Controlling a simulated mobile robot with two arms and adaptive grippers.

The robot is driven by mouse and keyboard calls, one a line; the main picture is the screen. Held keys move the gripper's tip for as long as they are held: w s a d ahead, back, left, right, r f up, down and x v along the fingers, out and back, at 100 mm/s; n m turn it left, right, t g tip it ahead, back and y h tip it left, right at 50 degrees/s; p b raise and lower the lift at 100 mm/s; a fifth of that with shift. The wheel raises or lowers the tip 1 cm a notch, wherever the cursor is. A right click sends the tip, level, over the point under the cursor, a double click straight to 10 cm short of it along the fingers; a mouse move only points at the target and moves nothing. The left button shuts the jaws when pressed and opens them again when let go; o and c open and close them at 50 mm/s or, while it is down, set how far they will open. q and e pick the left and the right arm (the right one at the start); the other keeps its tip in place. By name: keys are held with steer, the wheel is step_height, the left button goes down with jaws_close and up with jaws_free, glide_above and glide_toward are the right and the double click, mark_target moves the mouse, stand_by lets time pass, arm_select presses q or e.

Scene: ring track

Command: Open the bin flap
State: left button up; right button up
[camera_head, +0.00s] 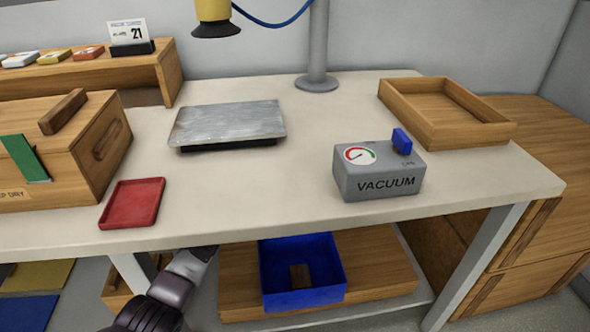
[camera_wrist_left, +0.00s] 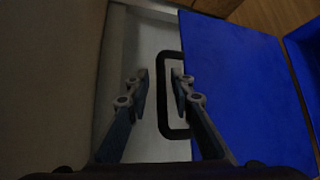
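My left arm reaches in under the table's front edge in the head view, and its gripper is hidden there by the tabletop. In the left wrist view my left gripper (camera_wrist_left: 160,76) is open, its two fingers apart with nothing clearly between them. A black rectangular loop (camera_wrist_left: 165,125) lies just beyond them on a pale grey surface, and the right finger overlaps it in the picture. I cannot tell whether they touch. A large blue panel (camera_wrist_left: 245,85) covers the right side. No bin flap can be clearly identified. My right gripper is not in view.
A blue open box (camera_head: 302,301) stands on the wooden lower shelf (camera_head: 375,270). On the tabletop (camera_head: 270,210) are a red tray (camera_head: 132,204), a grey vacuum box (camera_head: 378,185), a metal plate (camera_head: 228,122), a wooden tray (camera_head: 455,137) and a wooden box (camera_head: 110,140).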

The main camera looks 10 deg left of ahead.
arm_select(q)
steer(key=shift+s+f, duration=0.1)
steer(key=shift+f, duration=0.05)
steer(key=f+v, duration=0.2)
steer(key=v, duration=1.4)
steer(key=shift+s+a+f, duration=0.25)
steer(key=shift+s+f, duration=0.05)
steer(key=shift+s, duration=0.25)
